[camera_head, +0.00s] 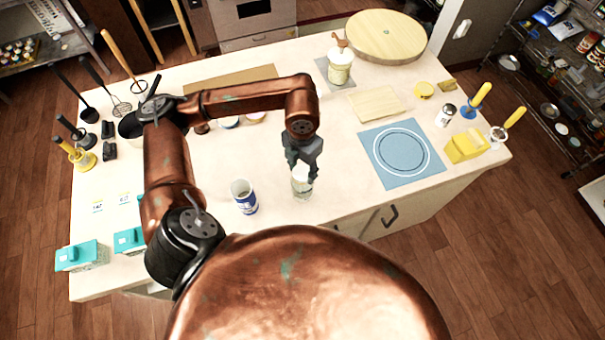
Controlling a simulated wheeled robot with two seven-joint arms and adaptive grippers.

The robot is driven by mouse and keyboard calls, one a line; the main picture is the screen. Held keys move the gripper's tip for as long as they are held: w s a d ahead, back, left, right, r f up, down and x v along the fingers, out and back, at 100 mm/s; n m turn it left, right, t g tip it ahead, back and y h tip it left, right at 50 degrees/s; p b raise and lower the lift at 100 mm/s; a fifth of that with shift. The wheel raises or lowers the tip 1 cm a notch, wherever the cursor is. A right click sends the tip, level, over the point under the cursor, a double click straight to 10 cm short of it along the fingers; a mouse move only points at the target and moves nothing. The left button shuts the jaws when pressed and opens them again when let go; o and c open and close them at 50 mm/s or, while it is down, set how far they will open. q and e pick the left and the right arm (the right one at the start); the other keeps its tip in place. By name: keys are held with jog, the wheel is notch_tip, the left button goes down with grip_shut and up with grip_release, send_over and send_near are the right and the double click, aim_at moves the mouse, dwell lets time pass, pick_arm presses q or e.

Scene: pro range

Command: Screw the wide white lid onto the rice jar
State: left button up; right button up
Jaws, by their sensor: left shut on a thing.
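My left gripper (303,167) points down near the front middle of the counter and is shut at the white top of a pale jar. The white lid (301,173) seems to be between its fingers, at the mouth of the rice jar (302,188). The fingers hide much of the lid, so I cannot tell whether it sits level or touches the rim. The jar stands upright on the counter. My right gripper is out of view.
A blue-and-white open container (244,197) stands just left of the jar. Flat white round pieces (229,122) lie behind my arm. A blue mat (402,153) with a ring lies to the right. Teal-topped boxes (82,256) stand at the front left.

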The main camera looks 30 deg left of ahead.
pick_arm(q)
jog(key=shift+f+m+b, duration=0.1)
jog(key=shift+m+b, duration=0.65)
jog(key=shift+m, duration=0.45)
jog(key=shift+m+b, duration=0.5)
jog(key=shift+b, duration=0.1)
jog(key=shift+m+b, duration=0.6)
jog(key=shift+m, duration=0.1)
jog(key=shift+f+m+b, duration=0.1)
jog(key=shift+m+b, duration=1.05)
jog(key=shift+m, duration=0.65)
